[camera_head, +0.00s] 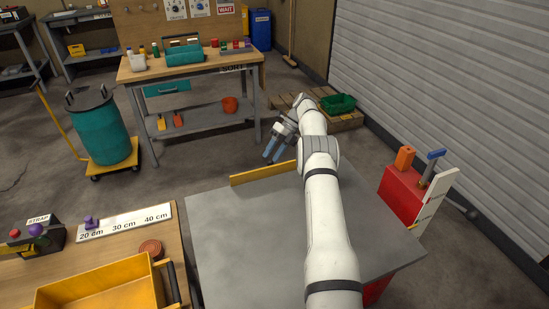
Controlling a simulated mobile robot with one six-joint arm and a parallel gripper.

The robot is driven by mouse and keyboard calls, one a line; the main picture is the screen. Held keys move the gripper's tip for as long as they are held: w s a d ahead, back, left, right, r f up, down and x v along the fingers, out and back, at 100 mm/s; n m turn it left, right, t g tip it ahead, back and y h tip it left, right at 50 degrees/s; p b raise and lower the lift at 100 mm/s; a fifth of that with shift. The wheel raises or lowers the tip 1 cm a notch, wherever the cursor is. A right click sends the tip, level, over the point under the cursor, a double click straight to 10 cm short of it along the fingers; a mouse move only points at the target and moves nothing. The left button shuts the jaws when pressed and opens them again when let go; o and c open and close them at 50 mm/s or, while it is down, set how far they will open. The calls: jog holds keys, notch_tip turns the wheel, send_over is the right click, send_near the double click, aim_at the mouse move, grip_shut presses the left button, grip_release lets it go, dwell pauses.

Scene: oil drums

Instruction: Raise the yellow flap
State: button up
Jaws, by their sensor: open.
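The yellow flap (262,174) is a long, narrow strip along the far edge of the grey table (235,230). Its right end is near my arm, and I cannot tell its exact tilt. My gripper (271,158), with two blue fingers, points down just beyond the flap. The fingers are apart with nothing between them. From this view I cannot tell whether a finger touches the flap.
A red box (401,194) with an orange block and a blue-topped handle stands right of the table. A yellow tray (95,289) is on the wooden bench at lower left. A teal drum (98,128) stands on a yellow dolly. Floor shows between the grey table and the rear workbench (192,112).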

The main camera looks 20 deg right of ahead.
notch_tip(320, 180, up, 8)
jog(key=shift+f, duration=0.1)
jog(key=shift+c, duration=0.5)
